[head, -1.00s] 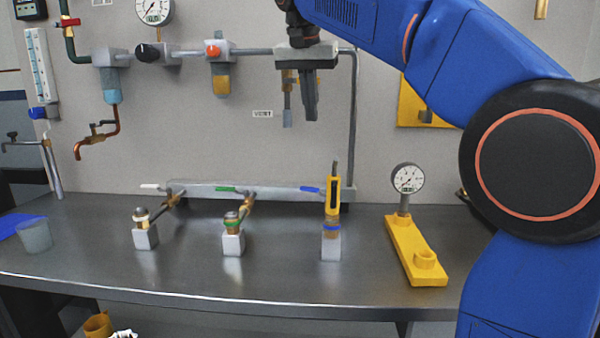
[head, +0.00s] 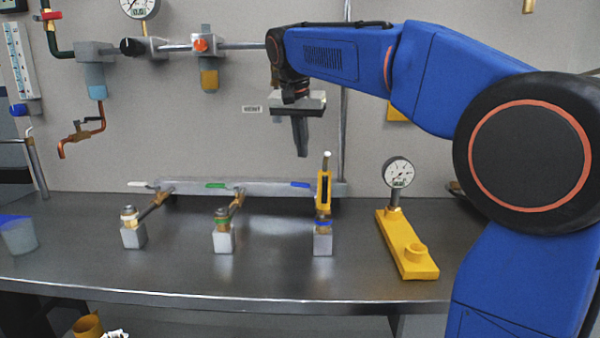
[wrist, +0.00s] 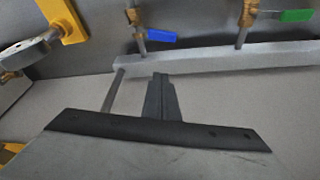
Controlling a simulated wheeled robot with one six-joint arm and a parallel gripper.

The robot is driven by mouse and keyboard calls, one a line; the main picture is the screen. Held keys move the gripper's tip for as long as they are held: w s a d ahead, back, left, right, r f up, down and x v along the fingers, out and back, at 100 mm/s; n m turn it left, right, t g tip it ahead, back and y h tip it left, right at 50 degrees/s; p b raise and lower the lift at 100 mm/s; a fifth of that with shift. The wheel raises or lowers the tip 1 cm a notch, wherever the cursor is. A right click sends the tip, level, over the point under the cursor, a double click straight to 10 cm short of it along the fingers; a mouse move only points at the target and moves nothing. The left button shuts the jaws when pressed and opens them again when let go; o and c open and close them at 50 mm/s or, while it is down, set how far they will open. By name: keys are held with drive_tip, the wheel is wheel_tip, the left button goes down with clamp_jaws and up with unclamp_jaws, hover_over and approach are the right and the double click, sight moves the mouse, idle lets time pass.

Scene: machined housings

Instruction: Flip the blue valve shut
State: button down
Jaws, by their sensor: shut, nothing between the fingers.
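The blue valve's flat handle (head: 300,184) lies roughly level at the right end of the grey manifold bar (head: 262,188). In the wrist view the blue handle (wrist: 155,37) sticks out sideways from a brass fitting (wrist: 137,18). My gripper (head: 302,155) hangs fingers down, above and behind the bench front, just above the blue handle in the head view. In the wrist view its fingers (wrist: 160,77) are together and empty, apart from the handle.
A green handle (head: 215,185) and a white handle (head: 140,184) lie along the bar to the left. Grey blocks with brass fittings stand in front, including one with a blue band (head: 323,240). A gauge on a yellow base (head: 408,245) stands to the right.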

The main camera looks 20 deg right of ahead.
sight(297, 183)
wheel_tip(297, 183, down, 6)
drive_tip(key=s, duration=0.1)
drive_tip(key=shift+s+a+f, duration=0.2)
drive_tip(key=shift+a+f, duration=0.05)
drive_tip(key=shift+a, duration=0.2)
idle(0.4)
drive_tip(key=shift+s+a+n+y, duration=0.3)
drive_tip(key=shift+s+a+n, duration=0.15)
drive_tip(key=shift+n, duration=0.55)
drive_tip(key=shift+s+a, duration=0.2)
drive_tip(key=shift+s, duration=0.1)
